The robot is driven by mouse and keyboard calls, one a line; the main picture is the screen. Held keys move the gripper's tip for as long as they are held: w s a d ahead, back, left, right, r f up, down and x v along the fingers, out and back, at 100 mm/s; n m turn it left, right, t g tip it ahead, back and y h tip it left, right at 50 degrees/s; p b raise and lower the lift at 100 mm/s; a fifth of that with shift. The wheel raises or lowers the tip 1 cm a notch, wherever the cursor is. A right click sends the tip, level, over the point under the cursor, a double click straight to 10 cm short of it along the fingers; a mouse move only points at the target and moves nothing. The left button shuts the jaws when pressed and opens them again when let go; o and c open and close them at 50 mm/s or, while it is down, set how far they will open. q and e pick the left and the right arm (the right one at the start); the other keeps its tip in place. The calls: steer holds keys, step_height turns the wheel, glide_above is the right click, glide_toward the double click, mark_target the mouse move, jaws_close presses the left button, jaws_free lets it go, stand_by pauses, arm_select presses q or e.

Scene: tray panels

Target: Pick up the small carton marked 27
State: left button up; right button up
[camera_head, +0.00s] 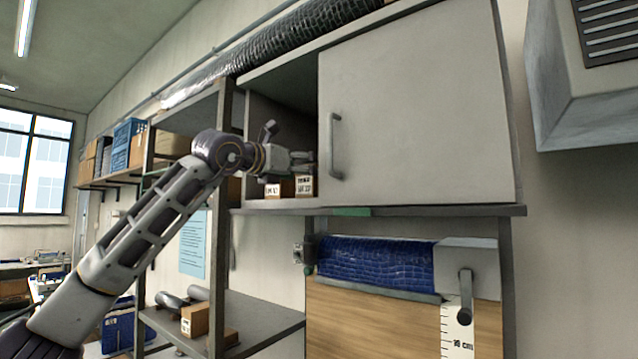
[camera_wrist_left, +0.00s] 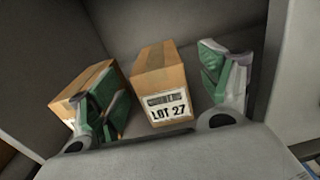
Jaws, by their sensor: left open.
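The small carton marked LOT 27 (camera_wrist_left: 162,75) is brown with a white label and stands in the open part of the wall cabinet. In the head view it appears to be the right one of two cartons (camera_head: 304,186). My left gripper (camera_head: 300,160) reaches into the cabinet just above the cartons. In the wrist view the left gripper (camera_wrist_left: 168,95) is open, its green-padded fingers on either side of the 27 carton, with a gap to the right finger. Contact with the left finger cannot be told. My right gripper is not in view.
A second carton (camera_wrist_left: 82,90) stands close on the left, partly behind the left finger. The cabinet's grey door (camera_head: 420,110) closes off its right part. The cabinet's side wall (camera_wrist_left: 45,45) is left of the cartons. Another carton (camera_head: 195,320) sits on the lower shelf.

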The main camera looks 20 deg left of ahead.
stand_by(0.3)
arm_select(q)
steer(key=shift+w+d+p, duration=0.2)
steer(key=shift+w+p, duration=0.25)
steer(key=shift+w, duration=0.2)
steer(key=shift+w+d+p, duration=0.2)
steer(key=shift+w+p, duration=0.2)
steer(key=shift+w, duration=0.25)
steer(key=shift+p+x, duration=0.5)
steer(key=shift+x, duration=0.8)
steer(key=shift+a, duration=0.1)
steer(key=shift+s, duration=0.1)
steer(key=c, duration=1.3)
steer(key=shift+o, duration=0.2)
